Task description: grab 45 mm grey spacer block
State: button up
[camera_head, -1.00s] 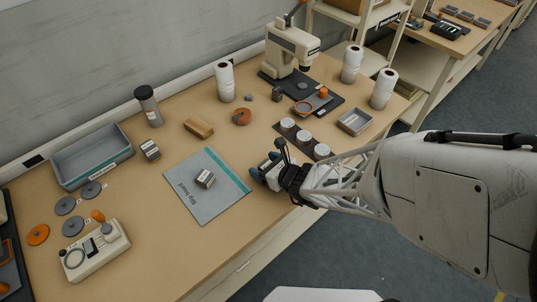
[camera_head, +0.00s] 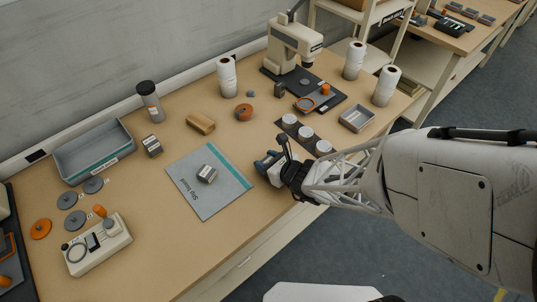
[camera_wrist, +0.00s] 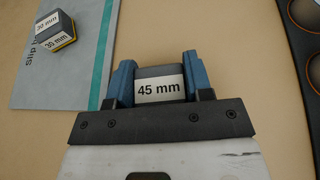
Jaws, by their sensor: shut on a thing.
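The grey spacer block (camera_wrist: 160,86) with a white "45 mm" label sits between the two blue fingers of my gripper (camera_wrist: 159,80) in the wrist view. The fingers touch its left and right sides, so my gripper is shut on it. In the head view my gripper (camera_head: 268,163) is low over the table, right of the grey slip board; the block is largely hidden there. Another block (camera_wrist: 54,31) labelled "30 mm" lies on the slip board; it also shows in the head view (camera_head: 207,174).
The slip board (camera_head: 203,201) with a teal stripe lies left of my gripper. A dark strip with several white-lidded jars (camera_head: 306,133) is behind and right. Another labelled block (camera_head: 152,146) stands near the grey bin (camera_head: 95,153). Bare tabletop lies in front of the board.

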aim_at(267, 160)
jog(key=shift+r, duration=0.1)
jog(key=shift+r, duration=0.85)
jog(key=shift+s+d+r, duration=0.1)
jog(key=shift+s+r, duration=0.05)
jog(key=shift+r, duration=0.7)
jog(key=s+d, duration=0.3)
jog(key=s, duration=0.4)
jog(key=s+d+r, duration=0.1)
jog(key=s+d, duration=0.2)
jog(key=s, duration=0.4)
jog(key=shift+d+r, duration=0.15)
jog(key=shift+d, duration=0.2)
